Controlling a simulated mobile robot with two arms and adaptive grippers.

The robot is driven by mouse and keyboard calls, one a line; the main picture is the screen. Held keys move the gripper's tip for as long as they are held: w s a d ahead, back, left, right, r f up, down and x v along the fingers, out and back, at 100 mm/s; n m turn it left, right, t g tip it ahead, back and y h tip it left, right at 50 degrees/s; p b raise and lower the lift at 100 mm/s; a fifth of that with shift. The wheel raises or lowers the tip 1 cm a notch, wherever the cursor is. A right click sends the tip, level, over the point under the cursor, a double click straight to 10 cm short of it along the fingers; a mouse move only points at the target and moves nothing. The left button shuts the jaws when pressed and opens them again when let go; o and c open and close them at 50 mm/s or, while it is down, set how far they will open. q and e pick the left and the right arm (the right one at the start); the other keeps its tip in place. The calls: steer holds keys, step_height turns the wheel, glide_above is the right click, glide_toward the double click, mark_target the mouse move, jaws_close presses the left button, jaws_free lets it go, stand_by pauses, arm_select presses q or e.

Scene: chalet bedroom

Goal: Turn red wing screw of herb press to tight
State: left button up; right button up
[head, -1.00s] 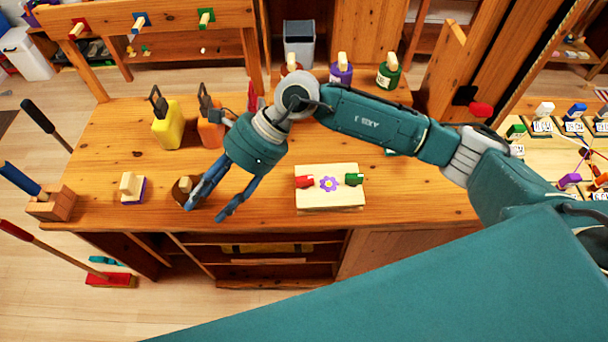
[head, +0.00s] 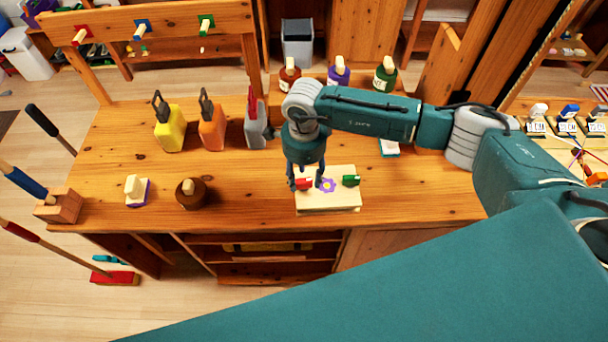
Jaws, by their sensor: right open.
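The herb press (head: 328,202) is a pale wooden block with a purple flower on top, lying near the front edge of the wooden table. Its red wing screw (head: 304,184) is on the left of the top and its green wing screw (head: 351,180) on the right. My right gripper (head: 305,184) points down over the red screw, with its open fingers on either side of it. Whether the fingers touch the screw cannot be told. The gripper partly hides the red screw. My left gripper is not in view.
A brown round pot (head: 191,195) and a small block with a purple base (head: 138,190) stand to the left. The tabletop between the brown pot and the press is clear.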

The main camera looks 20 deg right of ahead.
steer(key=shift+f, duration=0.85)
jaws_close()
steer(key=m+b, duration=0.3)
steer(key=m, duration=0.1)
steer(key=shift+a+f+b, duration=0.15)
steer(key=shift+b, duration=0.2)
steer(key=m+b, duration=0.2)
steer(key=m, duration=0.1)
steer(key=m+b, duration=0.1)
steer(key=m, duration=0.1)
steer(key=shift+w+a+m+b, duration=0.1)
steer(key=shift+w+m+b, duration=0.1)
steer(key=shift+m+b, duration=0.2)
steer(key=m+b, duration=0.2)
steer(key=m, duration=0.2)
steer(key=shift+w+m+b, duration=0.1)
steer(key=shift+m+b, duration=0.2)
steer(key=m+b, duration=0.1)
steer(key=m, duration=0.1)
steer(key=m+b, duration=0.1)
steer(key=m, duration=0.1)
steer(key=shift+w+r+m, duration=0.15)
steer(key=shift+r+m, duration=0.05)
steer(key=shift+m, duration=0.1)
